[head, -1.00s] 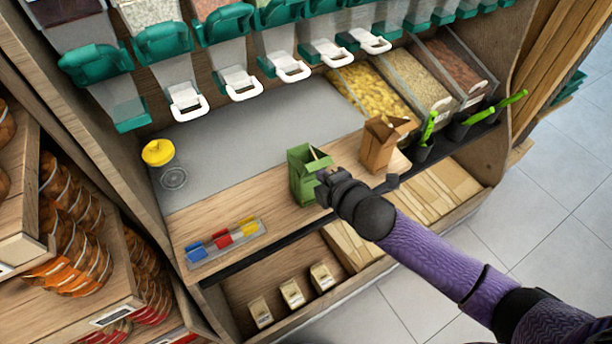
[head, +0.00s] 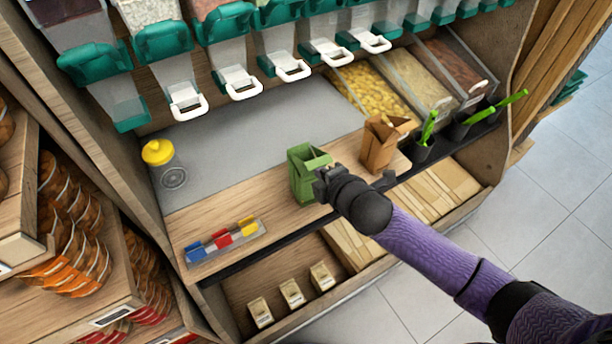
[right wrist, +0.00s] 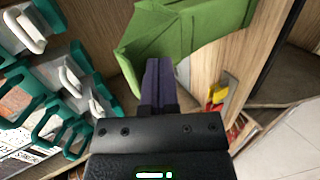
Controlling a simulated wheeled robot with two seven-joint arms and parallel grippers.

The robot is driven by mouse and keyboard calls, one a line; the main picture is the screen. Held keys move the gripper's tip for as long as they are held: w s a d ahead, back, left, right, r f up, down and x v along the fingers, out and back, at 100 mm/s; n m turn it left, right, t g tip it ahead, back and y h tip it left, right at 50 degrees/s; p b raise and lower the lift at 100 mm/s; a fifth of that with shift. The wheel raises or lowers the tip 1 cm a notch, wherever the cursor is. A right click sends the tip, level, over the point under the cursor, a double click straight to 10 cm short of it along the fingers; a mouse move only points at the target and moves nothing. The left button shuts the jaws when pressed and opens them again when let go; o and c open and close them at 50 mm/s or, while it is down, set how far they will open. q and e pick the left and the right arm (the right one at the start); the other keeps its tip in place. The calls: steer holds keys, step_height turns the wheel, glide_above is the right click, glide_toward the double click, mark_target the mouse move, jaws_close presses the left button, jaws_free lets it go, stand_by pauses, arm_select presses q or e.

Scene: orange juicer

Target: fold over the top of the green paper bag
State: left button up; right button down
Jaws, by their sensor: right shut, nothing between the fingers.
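The green paper bag (head: 303,176) stands upright on the wooden counter in the head view. Its top looks partly bent over toward the right. My right gripper (head: 322,184) is at the bag's right side, close to its upper part. In the right wrist view the shut fingers (right wrist: 159,75) point at the green bag (right wrist: 190,30), overlapping its lower edge in the picture. I cannot tell whether they touch it. Nothing is between the fingers. My left gripper is not in view.
A brown paper bag (head: 378,146) stands to the right, near black cups with green-handled scoops (head: 430,128). Blue, red and yellow clips (head: 222,238) lie front left. A yellow-lidded jar (head: 158,153) stands at the back left. Dispensers with white handles (head: 240,84) hang above.

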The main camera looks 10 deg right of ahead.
steer(key=shift+w+a+b, duration=0.25)
steer(key=shift+w+a, duration=0.05)
steer(key=shift+w, duration=0.65)
steer(key=shift+w+a+b, duration=0.25)
steer(key=shift+w, duration=0.7)
steer(key=r+p, duration=0.1)
steer(key=p, duration=0.1)
steer(key=s+r+p, duration=0.1)
steer(key=r+p, duration=0.1)
steer(key=s+r+p, duration=0.1)
steer(key=r+p, duration=0.1)
steer(key=shift+s+d, duration=0.25)
steer(key=shift+d, duration=0.1)
steer(key=shift+s+d+r+p, duration=0.1)
steer(key=shift+s+p, duration=0.15)
steer(key=shift+p, duration=0.25)
